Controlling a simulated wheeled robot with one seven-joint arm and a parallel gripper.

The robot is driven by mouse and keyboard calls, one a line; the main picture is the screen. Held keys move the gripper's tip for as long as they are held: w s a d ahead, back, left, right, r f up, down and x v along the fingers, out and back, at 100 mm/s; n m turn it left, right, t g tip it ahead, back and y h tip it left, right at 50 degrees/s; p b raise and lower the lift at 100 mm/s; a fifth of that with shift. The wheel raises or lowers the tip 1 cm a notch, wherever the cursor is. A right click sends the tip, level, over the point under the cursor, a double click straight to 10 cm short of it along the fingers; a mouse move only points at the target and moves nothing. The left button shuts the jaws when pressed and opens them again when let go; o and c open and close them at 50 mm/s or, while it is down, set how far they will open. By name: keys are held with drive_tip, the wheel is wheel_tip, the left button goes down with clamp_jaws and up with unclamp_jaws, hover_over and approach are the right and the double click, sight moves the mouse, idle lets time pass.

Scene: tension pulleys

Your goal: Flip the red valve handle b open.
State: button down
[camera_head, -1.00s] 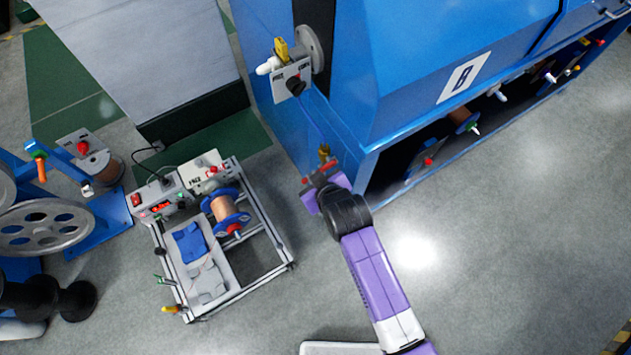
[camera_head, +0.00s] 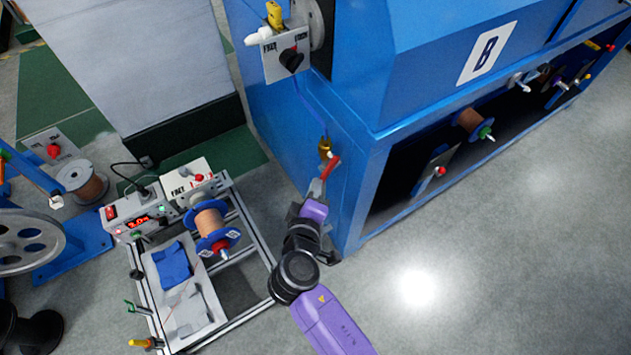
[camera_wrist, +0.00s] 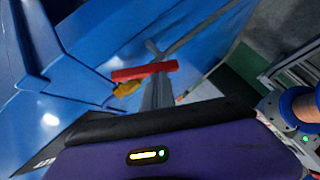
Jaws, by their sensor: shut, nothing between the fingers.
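The red valve handle (camera_head: 331,167) sits on a brass valve (camera_head: 325,146) on the side of the blue cabinet marked B. In the head view it slants up to the right. My gripper (camera_head: 319,185) is shut and empty, with its grey fingers at the lower end of the handle. In the wrist view the red handle (camera_wrist: 145,72) lies across the fingers (camera_wrist: 155,92), and part of the brass valve (camera_wrist: 127,88) shows to their left. I cannot tell whether the fingers touch the handle.
The blue cabinet (camera_head: 420,100) stands close beside my arm. A switch panel (camera_head: 285,55) is above the valve. A metal frame with a spool (camera_head: 210,222) stands to the left. Open grey floor (camera_head: 470,250) lies to the right.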

drive_tip(key=f+n+t+b, duration=0.1)
drive_tip(key=b, duration=0.2)
drive_tip(key=w+d+f+n+t+h+b, duration=0.1)
drive_tip(key=b, duration=0.2)
drive_tip(key=d+f+n+t+b, duration=0.1)
drive_tip(key=b, duration=0.2)
drive_tip(key=shift+w+d+h, duration=0.15)
drive_tip(key=shift+w+h, duration=0.15)
drive_tip(key=shift+w+d, duration=0.1)
drive_tip(key=shift+d, duration=0.1)
drive_tip(key=shift+a, duration=0.1)
